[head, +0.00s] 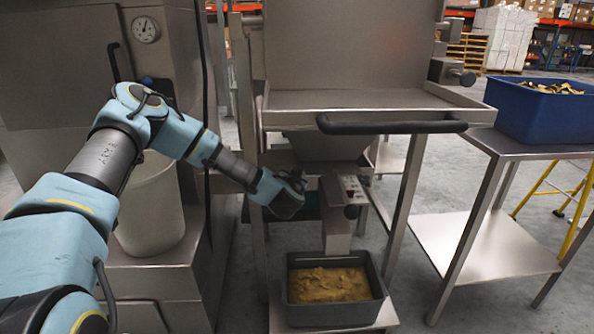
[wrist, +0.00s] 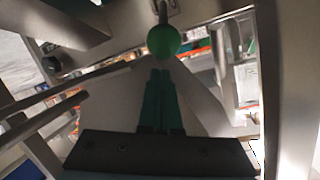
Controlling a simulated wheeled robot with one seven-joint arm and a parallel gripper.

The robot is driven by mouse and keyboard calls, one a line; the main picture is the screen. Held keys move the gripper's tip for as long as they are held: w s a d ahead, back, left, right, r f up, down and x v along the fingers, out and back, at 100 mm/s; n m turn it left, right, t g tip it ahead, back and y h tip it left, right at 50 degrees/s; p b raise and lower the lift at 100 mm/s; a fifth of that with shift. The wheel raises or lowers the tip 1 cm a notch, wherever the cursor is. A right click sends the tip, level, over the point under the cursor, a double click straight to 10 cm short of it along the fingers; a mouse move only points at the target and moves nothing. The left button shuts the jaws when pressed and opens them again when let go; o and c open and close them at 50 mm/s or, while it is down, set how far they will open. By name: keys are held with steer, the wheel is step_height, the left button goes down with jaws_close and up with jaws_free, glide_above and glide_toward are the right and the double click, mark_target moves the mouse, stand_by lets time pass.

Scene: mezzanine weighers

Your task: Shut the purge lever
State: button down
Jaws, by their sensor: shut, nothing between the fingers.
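The purge lever shows in the wrist view as a round green knob (wrist: 163,42) on a thin grey rod, which runs up to a plate at the top edge. My gripper (wrist: 161,74) is shut and empty, its green fingers side by side. The fingertips are just below the knob in the picture; whether they touch it I cannot tell. In the head view my wrist (head: 282,194) is under the steel hopper, left of the discharge chute (head: 337,220). My fingers and the green knob are hard to make out there.
A grey tub (head: 336,312) of yellow-brown food stands below the chute. A black bar handle (head: 390,126) crosses the weigher's front. A steel table (head: 540,148) with a blue crate (head: 540,118) is at right. A white bin (head: 150,205) is at left.

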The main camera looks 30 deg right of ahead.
steer(key=shift+s+a+f, duration=0.25)
steer(key=shift+a+f, duration=0.25)
steer(key=shift+f, duration=0.15)
steer(key=shift+s+a+f+t+b, duration=0.1)
steer(key=shift+s+f+t+b, duration=0.2)
steer(key=shift+b, duration=0.45)
